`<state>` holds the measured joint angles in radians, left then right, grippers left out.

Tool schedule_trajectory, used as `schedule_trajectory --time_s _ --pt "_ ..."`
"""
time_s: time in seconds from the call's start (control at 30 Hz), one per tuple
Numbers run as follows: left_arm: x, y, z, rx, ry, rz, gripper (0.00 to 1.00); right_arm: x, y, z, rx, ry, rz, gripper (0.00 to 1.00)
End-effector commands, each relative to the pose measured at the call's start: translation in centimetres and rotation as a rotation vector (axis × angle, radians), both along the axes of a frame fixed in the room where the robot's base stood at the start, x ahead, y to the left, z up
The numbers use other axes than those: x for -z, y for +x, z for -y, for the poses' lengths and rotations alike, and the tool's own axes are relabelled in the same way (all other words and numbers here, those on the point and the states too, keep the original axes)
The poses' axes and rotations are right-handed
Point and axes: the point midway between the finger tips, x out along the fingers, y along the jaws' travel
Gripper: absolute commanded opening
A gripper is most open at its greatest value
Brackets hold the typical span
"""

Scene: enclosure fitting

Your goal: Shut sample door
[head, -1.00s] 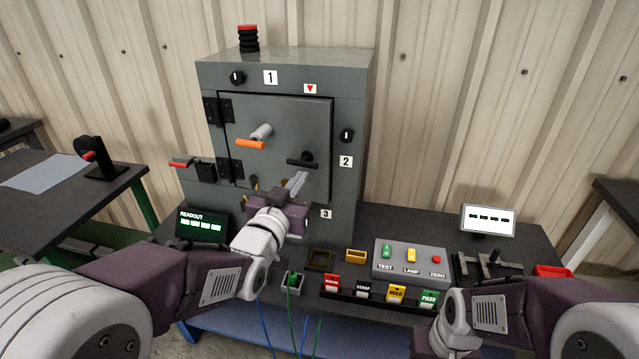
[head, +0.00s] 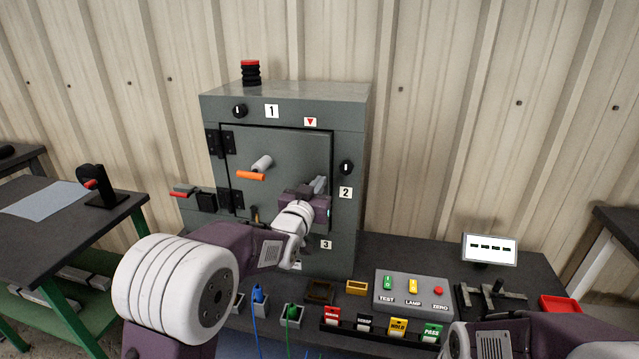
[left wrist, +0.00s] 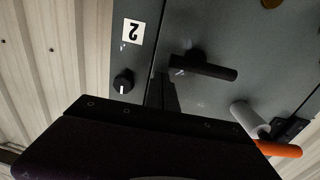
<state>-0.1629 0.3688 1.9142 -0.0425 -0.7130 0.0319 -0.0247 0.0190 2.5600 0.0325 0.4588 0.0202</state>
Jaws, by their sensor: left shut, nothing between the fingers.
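The grey sample door (head: 240,150) is on the front of the grey cabinet (head: 225,108), with hinges on its left side. It also shows in the left wrist view (left wrist: 215,90), upside down. It lies near its frame; I cannot tell whether it is fully flush. A black handle (left wrist: 205,68) is on the door; in the head view my gripper hides it. A grey knob with an orange lever (head: 251,175) sits further left. My left gripper (head: 318,184) is shut and empty, in front of the door's right part. Contact is unclear. My right gripper is out of view.
A red-handled latch (head: 184,192) sticks out left of the cabinet. A side table (head: 60,240) is at left.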

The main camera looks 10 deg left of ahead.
Motion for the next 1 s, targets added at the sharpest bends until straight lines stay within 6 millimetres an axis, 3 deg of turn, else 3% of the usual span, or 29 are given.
schedule_trajectory --time_s 0.4,0.7,1.0 --pt "0.0 0.6 0.1 0.000 0.000 0.000 0.00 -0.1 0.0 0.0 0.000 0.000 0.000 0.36" --pt "0.0 3.9 0.8 0.000 0.000 0.000 0.00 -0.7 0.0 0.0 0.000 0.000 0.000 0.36" --pt "-0.3 4.0 0.8 0.000 -0.001 0.007 0.00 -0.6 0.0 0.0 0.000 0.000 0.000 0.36"
